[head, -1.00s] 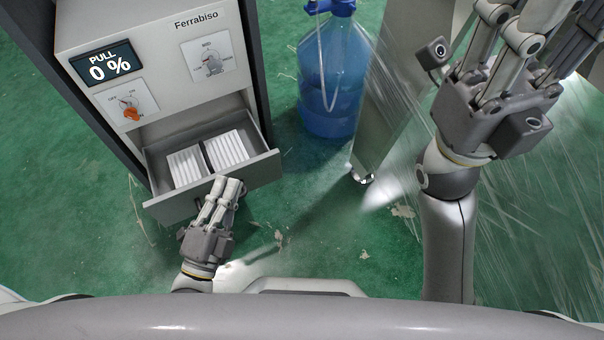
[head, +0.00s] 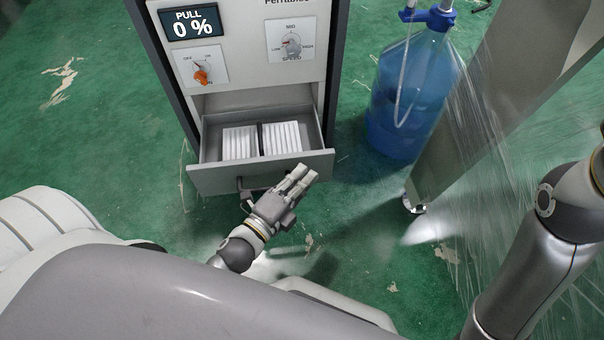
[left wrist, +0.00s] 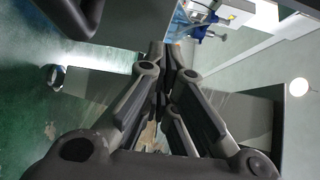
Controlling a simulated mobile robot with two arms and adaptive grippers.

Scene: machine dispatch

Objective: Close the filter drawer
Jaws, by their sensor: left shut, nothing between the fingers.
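The filter drawer (head: 215,180) stands open at the bottom of the grey cabinet in the head view. Two white pleated filter blocks (head: 262,140) lie side by side in it. A dark handle (head: 244,186) shows on its front. My left gripper (head: 304,176) is shut and empty, with its fingertips at the lower right of the drawer front. I cannot tell whether they touch it. The left wrist view shows the closed fingers (left wrist: 167,55); the drawer cannot be made out there. My right gripper is out of view; only its arm shows at the lower right.
The cabinet (head: 245,75) has a "PULL 0 %" display (head: 190,23), an orange knob (head: 202,76) and a speed dial (head: 291,43). A blue water bottle (head: 410,95) stands right of it, beside a grey post (head: 480,110) and clear plastic sheeting (head: 510,180). Green floor is free on the left.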

